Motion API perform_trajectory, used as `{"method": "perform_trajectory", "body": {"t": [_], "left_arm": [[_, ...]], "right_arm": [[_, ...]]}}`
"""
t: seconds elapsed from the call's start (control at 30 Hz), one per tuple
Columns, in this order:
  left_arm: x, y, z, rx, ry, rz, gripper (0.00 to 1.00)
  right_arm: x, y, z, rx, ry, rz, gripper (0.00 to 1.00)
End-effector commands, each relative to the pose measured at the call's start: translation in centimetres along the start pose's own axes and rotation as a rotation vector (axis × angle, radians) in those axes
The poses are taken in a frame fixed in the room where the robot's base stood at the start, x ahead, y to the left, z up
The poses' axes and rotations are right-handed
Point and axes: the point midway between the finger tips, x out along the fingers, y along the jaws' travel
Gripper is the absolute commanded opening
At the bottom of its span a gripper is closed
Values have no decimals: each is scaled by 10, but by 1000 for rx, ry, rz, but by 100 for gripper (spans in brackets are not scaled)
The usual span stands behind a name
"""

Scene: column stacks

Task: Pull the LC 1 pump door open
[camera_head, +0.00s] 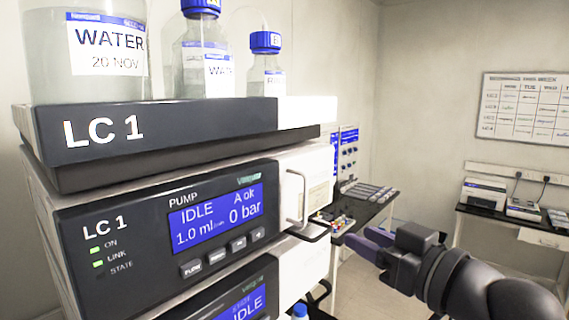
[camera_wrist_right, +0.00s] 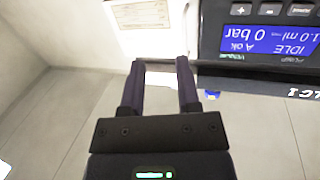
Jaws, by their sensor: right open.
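The LC 1 pump (camera_head: 150,235) is a dark-fronted module with a blue screen reading IDLE and 0 bar. Its white door (camera_head: 318,180) is at the right of the front and looks shut. A pale upright bar handle (camera_head: 301,198) stands on the door. In the wrist view, which is upside down, the door (camera_wrist_right: 105,45) with its label is beyond the fingers. My right gripper (camera_head: 367,242) is open and empty, to the right of and lower than the handle, apart from it. Its two fingers (camera_wrist_right: 158,65) show in the wrist view. My left gripper is out of view.
Bottles, including a WATER bottle (camera_head: 105,75), stand on the LC 1 tray (camera_head: 160,124). A dark bench (camera_head: 370,205) and a far table (camera_head: 500,217) are behind. Floor shows on the right.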

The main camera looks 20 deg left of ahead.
Motion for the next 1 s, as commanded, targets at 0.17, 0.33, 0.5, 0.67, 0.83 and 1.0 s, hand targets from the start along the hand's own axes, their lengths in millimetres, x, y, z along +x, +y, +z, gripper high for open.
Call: {"method": "perform_trajectory", "body": {"t": [0.17,0.33,0.5,0.67,0.83,1.0], "left_arm": [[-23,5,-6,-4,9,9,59],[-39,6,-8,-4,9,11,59],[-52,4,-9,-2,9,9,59],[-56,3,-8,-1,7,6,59],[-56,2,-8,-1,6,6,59],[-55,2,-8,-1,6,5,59]], "right_arm": [[2,-28,-39,-44,5,-74,41],[42,-32,-40,-39,5,-75,41],[76,-33,-38,-42,6,-71,41],[92,-33,-36,-44,6,-70,41],[95,-33,-35,-44,8,-69,41],[94,-33,-34,-44,8,-69,31]]}}
